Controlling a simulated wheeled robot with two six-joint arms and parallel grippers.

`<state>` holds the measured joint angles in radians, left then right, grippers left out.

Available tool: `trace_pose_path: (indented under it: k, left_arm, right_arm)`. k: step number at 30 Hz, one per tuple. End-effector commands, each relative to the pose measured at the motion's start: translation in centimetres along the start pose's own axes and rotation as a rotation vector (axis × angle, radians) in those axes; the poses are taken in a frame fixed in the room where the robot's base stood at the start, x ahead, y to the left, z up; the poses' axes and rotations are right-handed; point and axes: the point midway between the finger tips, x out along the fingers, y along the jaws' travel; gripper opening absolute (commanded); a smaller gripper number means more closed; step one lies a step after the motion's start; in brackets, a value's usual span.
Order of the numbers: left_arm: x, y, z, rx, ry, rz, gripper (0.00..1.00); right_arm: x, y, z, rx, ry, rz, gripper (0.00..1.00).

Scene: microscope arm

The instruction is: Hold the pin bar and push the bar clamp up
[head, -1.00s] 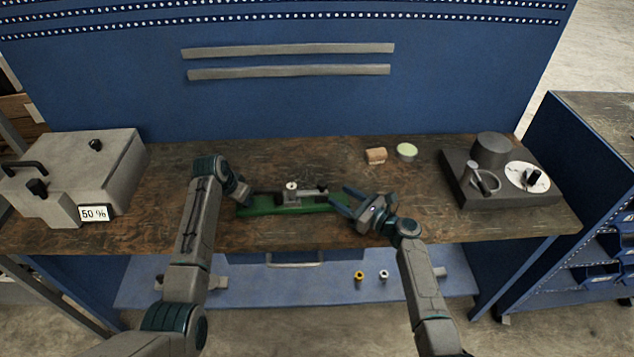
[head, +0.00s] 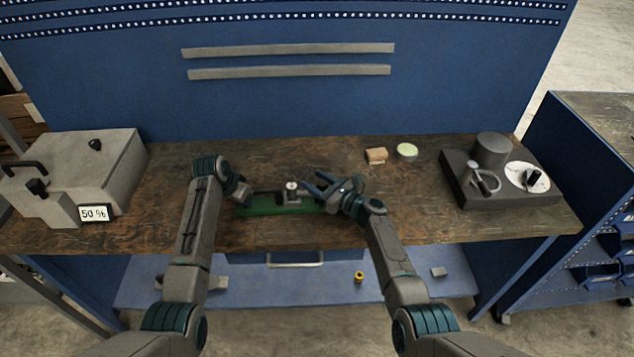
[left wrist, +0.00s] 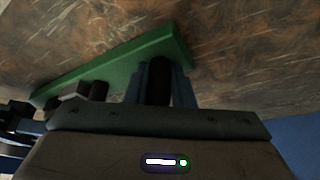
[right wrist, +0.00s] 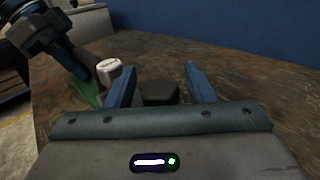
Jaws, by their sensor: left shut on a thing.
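A green base plate (head: 270,209) lies on the bench and carries a dark bar (head: 264,193) and a small fixture with a white-topped knob (head: 291,186). My left gripper (head: 248,194) is at the plate's left end, shut on the dark bar; the bar's end (left wrist: 158,75) shows between its fingers in the left wrist view. My right gripper (head: 318,181) is open at the right end of the fixture. In the right wrist view a dark block (right wrist: 160,92) sits between its spread fingers, with clear gaps at the sides. The white knob (right wrist: 108,70) stands beyond its left finger.
A grey box with a 50 % display (head: 110,175) stands at left. A wooden block (head: 376,156) and a round green-topped disc (head: 407,151) lie at the back. A dark dial device (head: 470,190) stands at right. Bare bench lies right of my right gripper.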

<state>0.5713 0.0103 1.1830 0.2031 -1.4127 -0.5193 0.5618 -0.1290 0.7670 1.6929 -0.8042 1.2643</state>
Motion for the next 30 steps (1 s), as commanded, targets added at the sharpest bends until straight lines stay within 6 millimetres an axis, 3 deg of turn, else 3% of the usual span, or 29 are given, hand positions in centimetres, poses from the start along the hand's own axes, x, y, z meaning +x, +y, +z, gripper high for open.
trace_pose_path:
  k: [1,7,19,20,23,30]
  left_arm:
    - [-0.12,-0.02,-0.14,0.0,0.003,-0.001,0.0]
    - [-0.12,-0.02,-0.13,0.0,0.003,-0.001,0.0]
    - [-0.11,0.04,-0.16,0.001,0.003,0.0,0.0]
    - [-0.11,0.04,-0.17,0.001,0.003,0.001,0.0]
    - [-0.11,0.03,-0.17,0.0,0.004,0.001,0.0]
    - [-0.13,0.01,-0.17,0.0,0.004,0.0,0.0]
  right_arm:
    - [-0.01,0.0,0.01,0.0,0.0,0.0,0.38]
    - [-0.03,0.0,0.01,0.0,0.0,0.0,0.0]
    - [0.41,0.47,0.01,0.001,-0.001,0.002,0.0]
    - [0.41,0.47,0.01,0.001,-0.001,0.002,0.32]
    - [0.4,0.46,0.01,0.001,-0.001,0.001,0.5]
    - [0.36,0.41,0.0,0.0,0.0,0.001,0.5]
